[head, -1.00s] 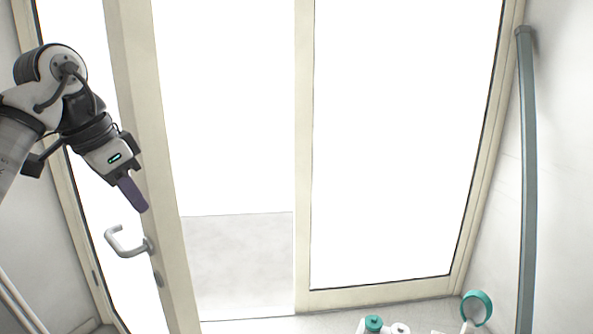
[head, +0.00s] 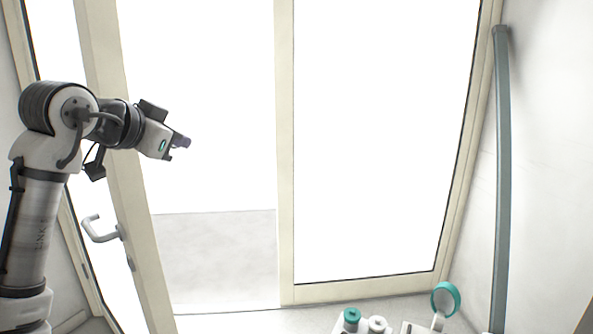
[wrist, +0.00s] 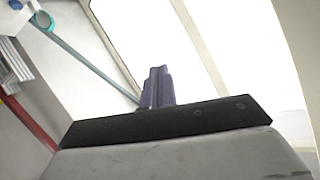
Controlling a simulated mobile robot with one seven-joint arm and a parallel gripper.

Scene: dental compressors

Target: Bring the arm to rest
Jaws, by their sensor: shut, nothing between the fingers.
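My gripper (head: 181,141) is at the end of my raised arm on the left of the head view. It points to the right, in front of the open doorway. Its fingers are together with nothing between them. In the wrist view the dark fingers (wrist: 158,88) stand up from the black gripper body. My gripper is apart from the door handle (head: 99,231), which sits lower on the door frame behind my arm.
The glazed door (head: 128,180) stands ajar on the left, beside a fixed glass panel (head: 370,140). A grey-green vertical rail (head: 502,180) runs along the right wall. A teal-rimmed round mirror (head: 446,299) and teal-capped bottle (head: 352,318) are at the bottom right.

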